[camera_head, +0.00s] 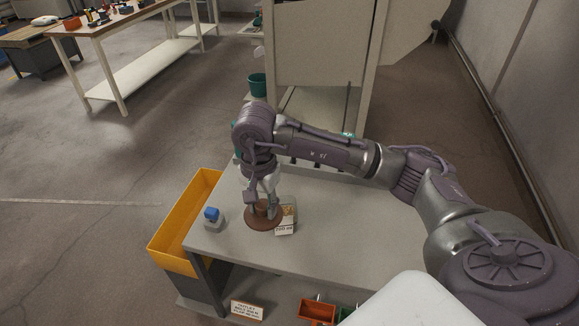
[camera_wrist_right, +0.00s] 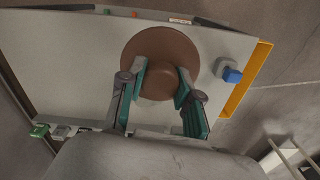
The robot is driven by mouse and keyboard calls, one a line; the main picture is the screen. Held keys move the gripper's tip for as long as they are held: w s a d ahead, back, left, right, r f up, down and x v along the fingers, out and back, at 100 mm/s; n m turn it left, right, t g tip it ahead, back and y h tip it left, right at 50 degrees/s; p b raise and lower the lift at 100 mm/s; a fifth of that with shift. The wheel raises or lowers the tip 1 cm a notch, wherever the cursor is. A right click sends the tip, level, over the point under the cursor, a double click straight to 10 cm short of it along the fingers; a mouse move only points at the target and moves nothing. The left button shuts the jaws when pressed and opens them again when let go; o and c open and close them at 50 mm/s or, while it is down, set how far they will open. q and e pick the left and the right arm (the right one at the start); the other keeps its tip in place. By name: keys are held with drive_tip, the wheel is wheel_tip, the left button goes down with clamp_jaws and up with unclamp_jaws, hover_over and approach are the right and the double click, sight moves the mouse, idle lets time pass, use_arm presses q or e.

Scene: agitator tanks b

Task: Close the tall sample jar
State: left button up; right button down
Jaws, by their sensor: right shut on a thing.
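A brown round piece (camera_head: 263,219) with a wide flat disc and a narrower round middle is at the left part of the grey table. It looks like a lid with a knob; I cannot tell whether a jar is under it. My right gripper (camera_head: 262,208) points down over it and is shut on its middle. In the right wrist view the brown piece (camera_wrist_right: 157,52) shows its disc beyond the fingers, and the right gripper (camera_wrist_right: 162,84) has one finger on each side of the knob. No separate tall jar can be made out. My left gripper is out of view.
A small grey block with a blue top (camera_head: 212,217) stands left of the brown piece. A printed card (camera_head: 286,222) is close on its right. A yellow bin (camera_head: 172,238) borders the table's left side. The grey table (camera_head: 335,235) is clear to the right.

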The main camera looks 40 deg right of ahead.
drive_tip(key=w+d+m+p, duration=0.2)
drive_tip(key=w+d+m, duration=0.3)
drive_tip(key=m, duration=0.2)
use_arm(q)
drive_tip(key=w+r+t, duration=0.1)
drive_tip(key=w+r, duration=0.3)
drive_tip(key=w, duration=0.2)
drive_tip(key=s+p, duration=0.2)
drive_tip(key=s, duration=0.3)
use_arm(e)
drive_tip(key=m+b, duration=0.4)
drive_tip(key=m, duration=0.3)
approach(284, 197)
drive_tip(key=shift+s+a+f, duration=0.9)
drive_tip(key=shift+s+f, duration=0.15)
drive_tip(key=shift+s, duration=0.3)
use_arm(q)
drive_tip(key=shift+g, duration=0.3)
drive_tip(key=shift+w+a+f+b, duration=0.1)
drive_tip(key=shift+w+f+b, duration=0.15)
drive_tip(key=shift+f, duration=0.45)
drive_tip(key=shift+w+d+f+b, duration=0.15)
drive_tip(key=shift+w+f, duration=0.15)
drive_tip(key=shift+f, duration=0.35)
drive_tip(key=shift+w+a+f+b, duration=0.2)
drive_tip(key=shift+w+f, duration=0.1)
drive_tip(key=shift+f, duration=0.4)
use_arm(e)
drive_tip(key=shift+f, duration=1)
